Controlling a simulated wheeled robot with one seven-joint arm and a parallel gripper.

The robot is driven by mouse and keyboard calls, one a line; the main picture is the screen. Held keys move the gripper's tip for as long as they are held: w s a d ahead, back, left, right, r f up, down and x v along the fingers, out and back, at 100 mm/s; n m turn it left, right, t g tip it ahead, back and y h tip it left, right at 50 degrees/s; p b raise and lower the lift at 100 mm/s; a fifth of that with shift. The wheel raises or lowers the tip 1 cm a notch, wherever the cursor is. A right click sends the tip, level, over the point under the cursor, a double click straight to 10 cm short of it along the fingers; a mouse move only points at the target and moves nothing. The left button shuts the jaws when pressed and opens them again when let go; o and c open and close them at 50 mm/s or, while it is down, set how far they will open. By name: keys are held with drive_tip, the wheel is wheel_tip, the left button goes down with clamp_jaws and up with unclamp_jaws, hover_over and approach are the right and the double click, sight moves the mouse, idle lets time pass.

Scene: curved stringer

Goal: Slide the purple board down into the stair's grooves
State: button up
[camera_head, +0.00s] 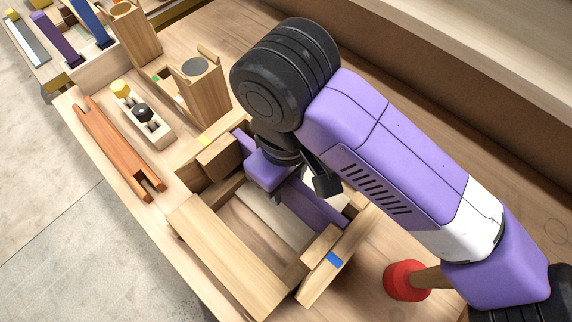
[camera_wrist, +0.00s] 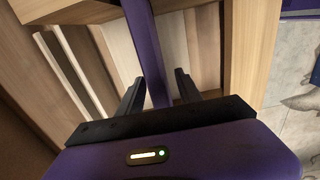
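The purple board (camera_head: 312,205) spans the inside of the wooden stair frame (camera_head: 222,258), running from upper left to lower right. Its far end shows near the yellow-marked side, its near end by the blue-marked side (camera_head: 318,268). My gripper (camera_head: 290,185) is over the board's middle, partly hidden by my arm in the head view. In the wrist view, the board (camera_wrist: 150,50) passes between the two black fingers of my gripper (camera_wrist: 158,82), with a narrow gap visible on each side. I cannot tell how deep the board's ends sit in the grooves.
A red mallet head (camera_head: 405,281) lies right of the frame. An orange-brown wooden clamp (camera_head: 118,150), a small block holder (camera_head: 146,116) and a wooden box with a round opening (camera_head: 204,90) stand left and behind. Free tabletop lies behind the arm.

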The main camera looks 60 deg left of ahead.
wheel_tip(320, 180, up, 8)
drive_tip(key=shift+f, duration=0.1)
idle(0.6)
drive_tip(key=shift+s, duration=0.1)
idle(0.5)
